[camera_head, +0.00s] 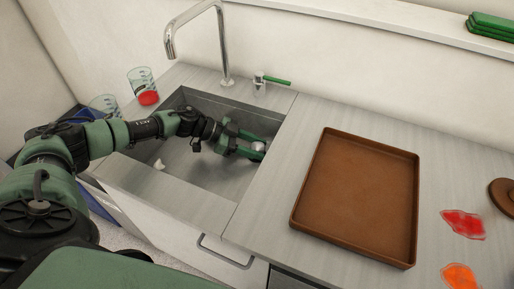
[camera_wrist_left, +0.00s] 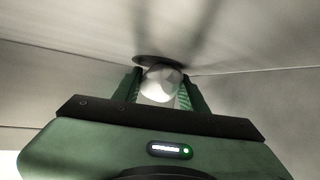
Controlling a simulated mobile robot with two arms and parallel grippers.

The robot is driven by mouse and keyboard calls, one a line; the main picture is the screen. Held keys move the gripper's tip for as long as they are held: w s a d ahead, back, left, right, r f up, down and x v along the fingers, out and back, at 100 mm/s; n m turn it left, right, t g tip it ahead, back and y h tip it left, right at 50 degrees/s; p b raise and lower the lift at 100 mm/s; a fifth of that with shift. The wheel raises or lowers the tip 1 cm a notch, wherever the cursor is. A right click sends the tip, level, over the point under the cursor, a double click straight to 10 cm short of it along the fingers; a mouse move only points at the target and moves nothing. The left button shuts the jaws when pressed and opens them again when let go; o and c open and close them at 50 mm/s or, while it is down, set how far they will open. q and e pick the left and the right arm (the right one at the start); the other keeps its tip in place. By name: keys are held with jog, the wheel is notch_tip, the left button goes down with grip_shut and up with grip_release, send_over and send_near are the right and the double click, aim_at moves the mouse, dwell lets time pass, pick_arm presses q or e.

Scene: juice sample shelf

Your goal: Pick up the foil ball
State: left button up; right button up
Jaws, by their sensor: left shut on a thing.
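The foil ball (camera_head: 258,146) is a small shiny whitish ball inside the sink (camera_head: 177,160), near its right wall. My left gripper (camera_head: 256,147) reaches down into the sink and is shut on the ball. In the left wrist view the foil ball (camera_wrist_left: 160,83) sits between the green fingers of my left gripper (camera_wrist_left: 162,88). A dark round shape lies just beyond it on the sink surface. I cannot tell whether the ball still touches the sink. My right gripper is not in view.
A small white piece (camera_head: 159,163) lies in the sink's left part. A faucet (camera_head: 226,60) rises behind the sink. A glass with red contents (camera_head: 147,94) stands at the back left. A brown tray (camera_head: 296,222) fills the counter's middle, with red (camera_head: 463,223) and orange (camera_head: 459,276) spills right of it.

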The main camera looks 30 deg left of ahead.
pick_arm(q)
jog(key=shift+r+p, duration=0.6)
jog(key=shift+p, duration=0.25)
jog(key=shift+r+p, duration=0.3)
jog(key=shift+p, duration=0.1)
jog(key=s+a, duration=0.1)
jog(key=a, duration=0.1)
jog(key=s+a, duration=0.1)
jog(key=a, duration=0.1)
jog(key=s+a+b, duration=0.1)
jog(key=a, duration=0.2)
jog(key=shift+s+f, duration=0.2)
jog(key=shift+f, duration=0.2)
notch_tip(320, 180, up, 14)
jog(key=p, duration=1.4)
